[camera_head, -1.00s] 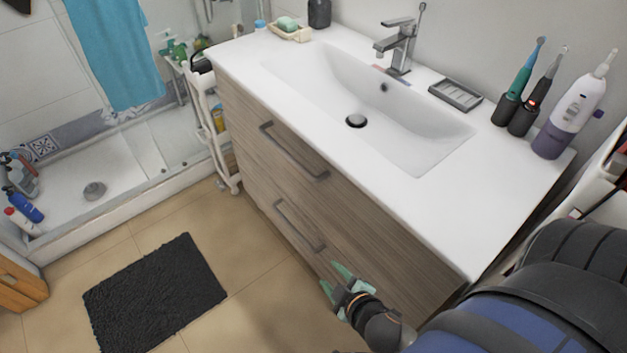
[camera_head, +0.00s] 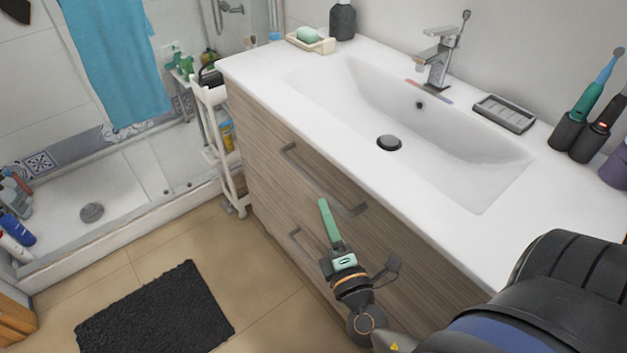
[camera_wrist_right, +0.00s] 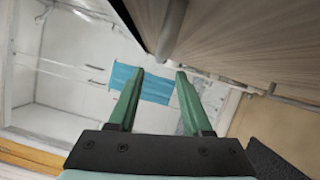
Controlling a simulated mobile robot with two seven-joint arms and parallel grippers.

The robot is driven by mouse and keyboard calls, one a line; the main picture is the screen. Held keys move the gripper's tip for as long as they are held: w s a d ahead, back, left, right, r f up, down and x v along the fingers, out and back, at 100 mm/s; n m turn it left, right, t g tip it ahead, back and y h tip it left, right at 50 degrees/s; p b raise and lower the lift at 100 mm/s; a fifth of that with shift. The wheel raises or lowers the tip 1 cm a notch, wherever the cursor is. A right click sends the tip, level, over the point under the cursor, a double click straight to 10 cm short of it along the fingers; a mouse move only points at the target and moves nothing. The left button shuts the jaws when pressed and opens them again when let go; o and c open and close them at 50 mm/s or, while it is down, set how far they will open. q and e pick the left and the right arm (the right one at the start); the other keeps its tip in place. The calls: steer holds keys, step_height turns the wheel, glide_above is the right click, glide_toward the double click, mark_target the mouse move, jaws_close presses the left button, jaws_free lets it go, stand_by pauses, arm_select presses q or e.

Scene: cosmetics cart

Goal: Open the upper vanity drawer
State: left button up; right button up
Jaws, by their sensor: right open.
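The upper vanity drawer (camera_head: 258,131) has a wood-grain front and looks closed. Its grey bar handle (camera_head: 318,183) slants across the front and also shows at the top of the right wrist view (camera_wrist_right: 171,30). My right gripper (camera_head: 325,202) is in front of the vanity, its green fingers pointing up, just below and beside this handle. My left gripper is not in view.
The lower drawer's handle (camera_head: 296,240) is partly hidden by my right gripper. Above is the white sink top (camera_head: 440,208) with toothbrushes, a soap dish and a faucet. A white cart (camera_head: 228,165) stands left of the vanity. The tiled floor by the dark mat (camera_head: 155,312) is clear.

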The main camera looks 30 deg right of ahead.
mark_target(313, 180)
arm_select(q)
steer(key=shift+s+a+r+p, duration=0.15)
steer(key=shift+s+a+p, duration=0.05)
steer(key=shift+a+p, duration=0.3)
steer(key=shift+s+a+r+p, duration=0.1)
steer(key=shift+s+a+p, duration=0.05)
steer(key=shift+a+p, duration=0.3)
arm_select(e)
steer(key=x, duration=0.9)
steer(key=shift+w, duration=0.25)
jaws_close()
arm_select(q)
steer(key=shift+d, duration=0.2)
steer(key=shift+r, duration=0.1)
